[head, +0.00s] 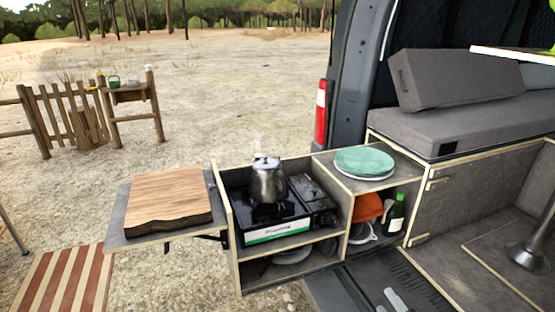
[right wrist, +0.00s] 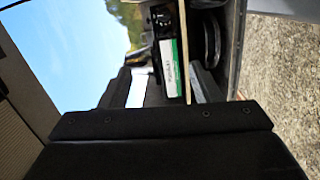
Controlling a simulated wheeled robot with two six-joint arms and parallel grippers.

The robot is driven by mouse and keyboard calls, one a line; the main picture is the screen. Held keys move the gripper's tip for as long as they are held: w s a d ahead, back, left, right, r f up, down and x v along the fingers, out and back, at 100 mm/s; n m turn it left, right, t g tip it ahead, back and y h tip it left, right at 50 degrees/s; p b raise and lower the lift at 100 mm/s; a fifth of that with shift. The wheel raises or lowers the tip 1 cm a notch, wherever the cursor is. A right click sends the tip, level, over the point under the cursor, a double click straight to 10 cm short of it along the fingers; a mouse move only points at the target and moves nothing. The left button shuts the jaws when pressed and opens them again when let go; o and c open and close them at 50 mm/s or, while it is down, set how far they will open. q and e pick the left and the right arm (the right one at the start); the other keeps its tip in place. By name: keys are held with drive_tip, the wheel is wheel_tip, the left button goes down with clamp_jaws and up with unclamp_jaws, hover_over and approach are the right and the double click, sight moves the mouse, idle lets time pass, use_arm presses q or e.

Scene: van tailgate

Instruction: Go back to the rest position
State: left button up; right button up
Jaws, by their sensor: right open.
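My left gripper is in neither view.
A steel kettle (head: 267,182) stands on the stove (head: 277,231) in the pull-out kitchen box. A wooden board (head: 168,196) lies on the side shelf at left. Green plates (head: 364,161) are on top; a bottle (head: 396,215) is below. Open gravel lies left.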

drive_tip(key=s+d+m+g+h, duration=0.5)
drive_tip(key=s+d+m+h, duration=0.45)
drive_tip(key=m, duration=0.45)
drive_tip(key=s+a+m+g+y, duration=0.1)
drive_tip(key=s+a+m+g, duration=0.15)
drive_tip(key=s, duration=0.45)
drive_tip(key=s+a+f+m+g+y, duration=0.1)
drive_tip(key=s+a+m+g, duration=0.15)
drive_tip(key=s, duration=0.35)
drive_tip(key=s+a+m+g+y, duration=0.1)
drive_tip(key=s+a+m+g, duration=0.1)
drive_tip(key=s+g, duration=0.35)
wheel_tip(320, 180, down, 24)
drive_tip(key=s+d, duration=0.1)
drive_tip(key=d, duration=0.1)
drive_tip(key=s+a+f, duration=0.1)
drive_tip(key=s+f, duration=1.4)
drive_tip(key=f, duration=0.2)
drive_tip(key=shift+s+a+g+y, duration=0.35)
drive_tip(key=shift+g, duration=0.1)
